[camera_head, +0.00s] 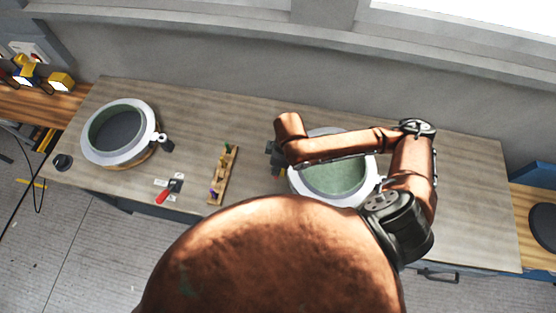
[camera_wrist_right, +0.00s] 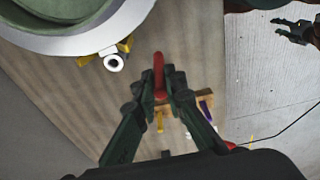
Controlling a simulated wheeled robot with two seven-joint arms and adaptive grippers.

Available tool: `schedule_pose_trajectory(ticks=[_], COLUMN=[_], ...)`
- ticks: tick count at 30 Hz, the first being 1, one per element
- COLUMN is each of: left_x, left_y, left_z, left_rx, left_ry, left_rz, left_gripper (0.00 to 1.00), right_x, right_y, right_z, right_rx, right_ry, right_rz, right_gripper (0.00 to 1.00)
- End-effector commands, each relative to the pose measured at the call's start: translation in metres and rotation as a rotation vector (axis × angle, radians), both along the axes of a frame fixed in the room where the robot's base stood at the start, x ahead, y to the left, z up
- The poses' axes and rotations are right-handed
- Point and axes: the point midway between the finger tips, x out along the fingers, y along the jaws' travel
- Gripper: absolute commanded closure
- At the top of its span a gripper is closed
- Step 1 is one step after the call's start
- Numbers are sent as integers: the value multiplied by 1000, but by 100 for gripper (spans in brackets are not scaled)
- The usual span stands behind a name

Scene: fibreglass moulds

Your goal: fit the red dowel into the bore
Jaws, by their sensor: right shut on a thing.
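The red dowel (camera_wrist_right: 159,75) is held in my right gripper (camera_wrist_right: 160,94), shut on it, and sticks out beyond the fingertips in the wrist view. A white ring with a dark round bore (camera_wrist_right: 113,62) sits at the edge of the mould flange (camera_wrist_right: 90,38), up and left of the dowel and apart from it. In the head view my right gripper (camera_head: 276,160) is a dark shape at the left side of the right-hand mould (camera_head: 314,190), partly hidden by my arm. My left gripper is out of view.
A wooden rack (camera_head: 223,178) with coloured pegs stands left of my right gripper. A red-handled tool (camera_head: 170,189) lies near the front edge. A second mould (camera_head: 88,152) with a small ring is at the left. The bench (camera_head: 220,120) behind the rack is clear.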

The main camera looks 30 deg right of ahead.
Motion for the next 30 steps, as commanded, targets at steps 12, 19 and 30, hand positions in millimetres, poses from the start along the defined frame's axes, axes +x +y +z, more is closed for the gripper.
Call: schedule_pose_trajectory(ticks=[12, 19, 30], left_x=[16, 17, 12], left_y=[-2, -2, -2], left_z=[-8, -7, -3], left_rx=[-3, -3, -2], left_ry=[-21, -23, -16], left_rz=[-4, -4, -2], left_gripper=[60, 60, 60], right_x=[71, 88, 93], right_y=[-35, -44, -47], right_z=[-52, -75, -112], right_rx=[1, 0, 0], right_ry=[2, 0, 3], right_rz=[-7, -4, -4], right_gripper=[100, 100, 100])
